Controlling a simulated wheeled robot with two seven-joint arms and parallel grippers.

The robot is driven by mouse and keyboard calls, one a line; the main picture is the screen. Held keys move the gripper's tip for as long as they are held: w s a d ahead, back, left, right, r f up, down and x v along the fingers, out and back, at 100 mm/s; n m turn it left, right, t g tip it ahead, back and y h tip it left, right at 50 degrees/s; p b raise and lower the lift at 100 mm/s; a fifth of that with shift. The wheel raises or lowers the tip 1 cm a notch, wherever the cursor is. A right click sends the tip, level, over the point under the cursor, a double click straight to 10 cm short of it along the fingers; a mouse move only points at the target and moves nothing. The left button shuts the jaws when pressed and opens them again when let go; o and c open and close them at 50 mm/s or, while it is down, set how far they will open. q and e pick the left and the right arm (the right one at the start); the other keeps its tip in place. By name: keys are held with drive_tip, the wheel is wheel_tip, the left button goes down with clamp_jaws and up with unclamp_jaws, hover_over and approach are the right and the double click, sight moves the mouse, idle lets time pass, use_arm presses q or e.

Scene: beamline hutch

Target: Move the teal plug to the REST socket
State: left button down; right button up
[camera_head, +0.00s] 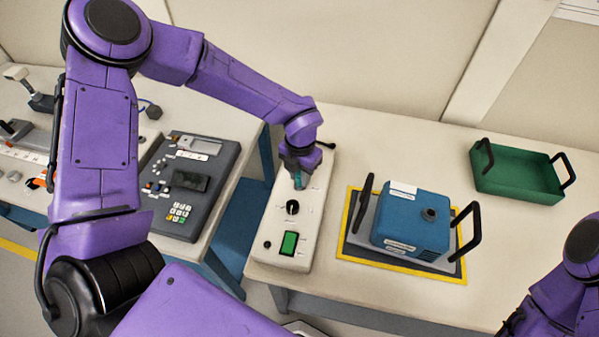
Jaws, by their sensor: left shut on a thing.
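My left gripper (299,167) reaches down over the far part of a white panel box (272,238) on the right-hand table. It is shut on the teal plug (299,181), of which a small teal part shows below the jaws. Whether the plug sits in a socket or is just above the panel, I cannot tell. The sockets and the REST label are hidden or too small to read. The panel also bears a black knob (292,207) and a green rocker switch (289,243). My right arm shows at the lower right, but its gripper is out of view.
A blue device (412,222) with black handles stands on a yellow-edged mat (350,259) right of the panel. A green tray (517,175) lies at the back right. A grey keypad console (187,187) stands on the left table. A gap separates the tables.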

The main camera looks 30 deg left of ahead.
use_arm(q)
drive_tip(key=shift+f, duration=0.15)
drive_tip(key=c, duration=0.8)
unclamp_jaws()
